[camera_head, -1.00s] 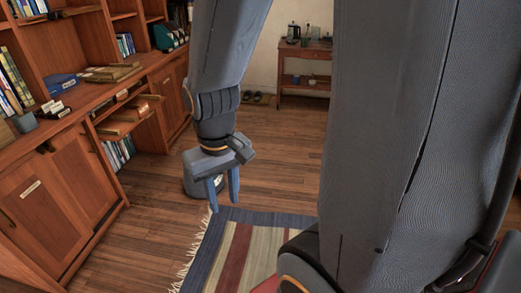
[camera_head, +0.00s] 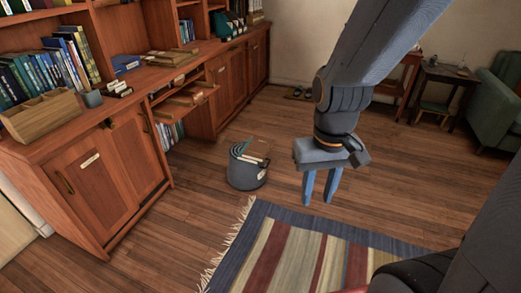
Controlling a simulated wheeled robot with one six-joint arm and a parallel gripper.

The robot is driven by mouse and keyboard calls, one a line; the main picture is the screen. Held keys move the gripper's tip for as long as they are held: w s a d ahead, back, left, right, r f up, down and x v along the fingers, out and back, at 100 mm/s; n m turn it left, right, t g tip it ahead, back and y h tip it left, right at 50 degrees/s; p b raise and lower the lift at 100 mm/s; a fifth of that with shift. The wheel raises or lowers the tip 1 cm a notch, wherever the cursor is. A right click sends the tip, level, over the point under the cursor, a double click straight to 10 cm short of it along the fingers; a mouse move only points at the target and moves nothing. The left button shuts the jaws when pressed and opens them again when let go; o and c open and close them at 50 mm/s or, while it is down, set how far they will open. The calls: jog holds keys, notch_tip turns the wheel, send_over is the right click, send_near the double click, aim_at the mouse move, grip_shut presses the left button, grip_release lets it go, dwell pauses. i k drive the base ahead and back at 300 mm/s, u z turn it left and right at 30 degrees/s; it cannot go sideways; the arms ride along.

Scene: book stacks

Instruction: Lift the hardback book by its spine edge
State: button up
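My gripper (camera_head: 318,202) hangs fingers-down in mid-air over the wood floor, near the rug. Its two blue fingers stand apart with nothing between them. Books (camera_head: 172,57) lie flat on the cabinet counter, left of and well away from my gripper. More flat books or papers (camera_head: 186,97) rest in an open bay below. Upright books (camera_head: 30,78) stand in the shelf at far left, and others (camera_head: 170,133) stand low in the open bay. I cannot tell which is the hardback book of the task.
A grey bin (camera_head: 246,167) with papers or folders stands on the floor between cabinet and gripper. The wooden cabinet (camera_head: 105,178) lines the left. A striped rug (camera_head: 285,250) lies in front. A dark side table (camera_head: 448,78) and green armchair (camera_head: 498,107) stand back right.

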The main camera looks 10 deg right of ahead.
aim_at(259, 148)
jog(key=k, duration=0.55)
jog(key=z, duration=0.6)
jog(key=i, duration=0.5)
jog(key=z, duration=0.8)
jog(key=i, duration=1)
jog(key=u, duration=0.4)
jog(key=i, duration=1.1)
jog(key=u, duration=0.75)
